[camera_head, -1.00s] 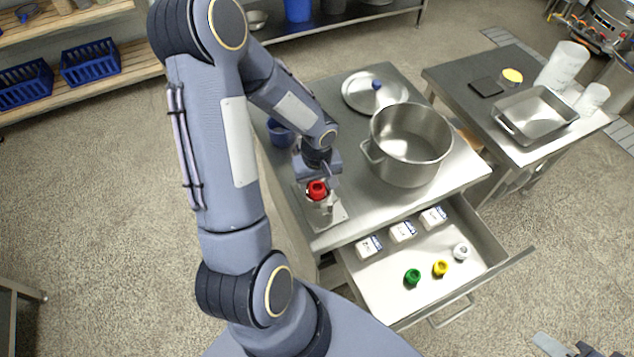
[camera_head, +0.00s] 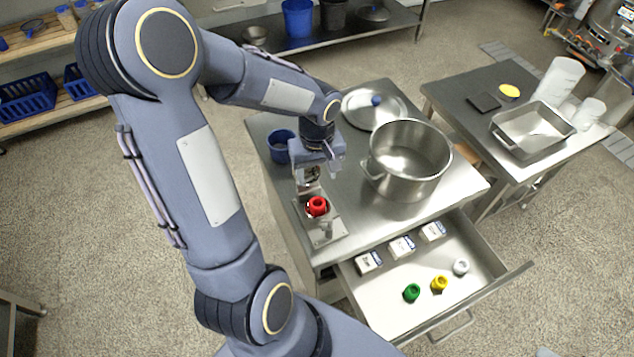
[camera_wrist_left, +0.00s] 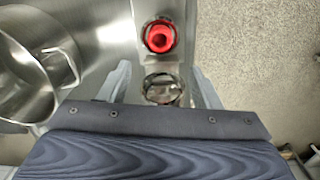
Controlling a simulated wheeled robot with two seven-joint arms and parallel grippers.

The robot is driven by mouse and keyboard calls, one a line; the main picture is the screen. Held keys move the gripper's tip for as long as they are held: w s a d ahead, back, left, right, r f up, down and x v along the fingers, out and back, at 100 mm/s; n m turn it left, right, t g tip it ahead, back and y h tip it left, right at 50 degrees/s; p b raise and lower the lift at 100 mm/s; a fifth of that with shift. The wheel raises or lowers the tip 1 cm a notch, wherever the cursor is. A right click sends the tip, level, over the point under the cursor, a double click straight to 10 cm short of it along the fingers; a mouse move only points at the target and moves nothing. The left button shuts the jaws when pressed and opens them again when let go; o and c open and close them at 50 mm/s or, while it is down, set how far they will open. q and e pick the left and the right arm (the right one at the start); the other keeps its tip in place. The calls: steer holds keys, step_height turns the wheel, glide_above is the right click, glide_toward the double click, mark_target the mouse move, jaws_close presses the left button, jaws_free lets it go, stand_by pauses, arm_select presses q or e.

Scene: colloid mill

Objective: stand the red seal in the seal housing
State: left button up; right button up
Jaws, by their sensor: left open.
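The red seal (camera_head: 317,206) stands on the metal seal housing (camera_head: 327,231) at the left front of the steel table. In the left wrist view the red seal (camera_wrist_left: 159,37) shows its round open top, with a metal rim around it; how deep it sits cannot be told. My left gripper (camera_head: 317,172) is open and empty, behind and above the seal. In the left wrist view its fingers (camera_wrist_left: 163,85) lie on either side of a round metal part of the housing, with the seal beyond the fingertips. My right gripper does not show clearly.
A steel pot (camera_head: 409,160) stands close right of my left gripper, with a lid (camera_head: 374,107) behind it. A blue cup (camera_head: 282,146) stands to the left. The open drawer (camera_head: 447,290) holds green, yellow and white seals and several white boxes.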

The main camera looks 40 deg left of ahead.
arm_select(q)
steer(key=s+d+r+m+t+h, duration=0.3)
steer(key=s+d+r+m+t, duration=0.2)
steer(key=s+d+r+m, duration=0.4)
steer(key=s+d+r, duration=0.1)
steer(key=s+r, duration=0.1)
steer(key=s, duration=0.2)
steer(key=shift+s+d+r+t+h, duration=0.15)
steer(key=shift+d+r+t+h, duration=0.15)
steer(key=shift+r+h, duration=0.1)
steer(key=shift+a, duration=0.1)
